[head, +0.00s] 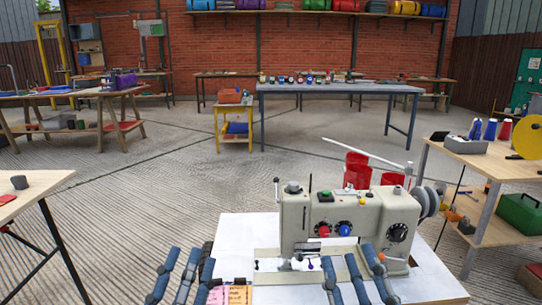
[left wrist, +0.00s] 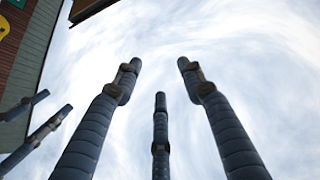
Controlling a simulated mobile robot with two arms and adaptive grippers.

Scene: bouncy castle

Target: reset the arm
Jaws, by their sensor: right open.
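My left gripper (head: 190,262) is low in the head view, left of the sewing machine, with its blue-grey fingers pointing up. The left wrist view shows these fingers (left wrist: 160,75) spread apart with nothing between them, against cloudy sky. My right gripper (head: 347,258) is at the bottom of the head view, in front of the sewing machine's base in the picture. Its fingers also point up, are open and hold nothing that I can see. Two more dark fingers (left wrist: 35,130) show at the left edge of the left wrist view; I cannot tell for sure whose they are.
A cream sewing machine (head: 350,220) stands on a white table (head: 430,287) close in front. Pink and yellow pieces (head: 237,294) lie near my left gripper. A wooden shelf table (head: 490,165) is at right, another table (head: 30,187) at left. Open floor (head: 160,190) lies beyond.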

